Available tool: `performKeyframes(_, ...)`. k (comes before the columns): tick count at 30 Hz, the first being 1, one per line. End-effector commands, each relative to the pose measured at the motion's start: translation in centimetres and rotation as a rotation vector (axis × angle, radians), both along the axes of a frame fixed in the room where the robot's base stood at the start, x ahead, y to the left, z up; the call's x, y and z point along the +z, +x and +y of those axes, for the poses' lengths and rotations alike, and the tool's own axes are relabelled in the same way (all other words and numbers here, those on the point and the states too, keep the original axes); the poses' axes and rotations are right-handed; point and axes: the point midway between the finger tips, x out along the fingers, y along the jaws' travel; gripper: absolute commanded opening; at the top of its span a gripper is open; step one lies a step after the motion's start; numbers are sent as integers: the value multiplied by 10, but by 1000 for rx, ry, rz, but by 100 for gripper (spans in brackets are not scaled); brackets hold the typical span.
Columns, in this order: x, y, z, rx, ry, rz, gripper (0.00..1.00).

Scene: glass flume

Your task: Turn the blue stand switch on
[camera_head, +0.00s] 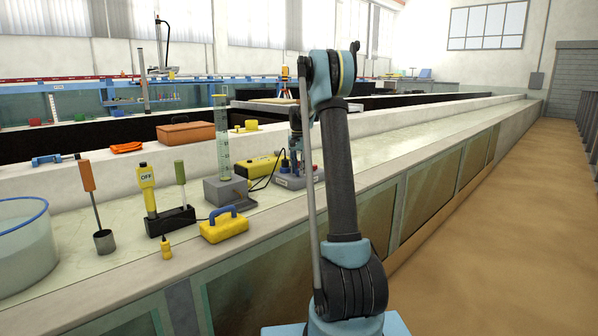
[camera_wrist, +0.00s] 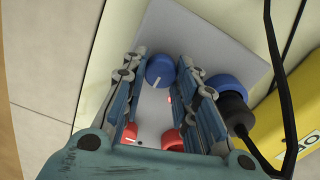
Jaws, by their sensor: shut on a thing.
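A blue round switch knob (camera_wrist: 160,69) with a white pointer line sits on a pale grey plate (camera_wrist: 205,38) in the wrist view. My gripper (camera_wrist: 158,75) has its fingers on both sides of this knob, shut on it. A red knob (camera_wrist: 171,139) lies nearer to the palm, partly covered by the fingers. In the head view my gripper (camera_head: 297,152) reaches down over the grey stand box (camera_head: 290,183) on the flume ledge. My arm and fingers hide most of the box top there, and the knob cannot be made out.
A blue-capped black plug (camera_wrist: 232,104) with a black cable stands close beside my right finger. A yellow case (camera_wrist: 297,125) lies beyond it. In the head view, a glass cylinder (camera_head: 223,140), a yellow handled box (camera_head: 223,226) and a black holder (camera_head: 170,221) stand left along the ledge.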

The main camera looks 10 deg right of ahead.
Motion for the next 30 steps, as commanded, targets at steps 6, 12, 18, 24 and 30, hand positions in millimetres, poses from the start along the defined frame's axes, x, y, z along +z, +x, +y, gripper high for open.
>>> performKeyframes(6, 0, 1, 3, 1, 4, -2, 3)
performKeyframes(12, 0, 0, 4, 3, 4, -1, 43)
performKeyframes(18, 0, 0, 3, 2, 3, 0, 47)
performKeyframes(24, 2, 0, 2, 2, 3, 0, 47)
performKeyframes(30, 24, 0, 2, 2, 2, 1, 47)
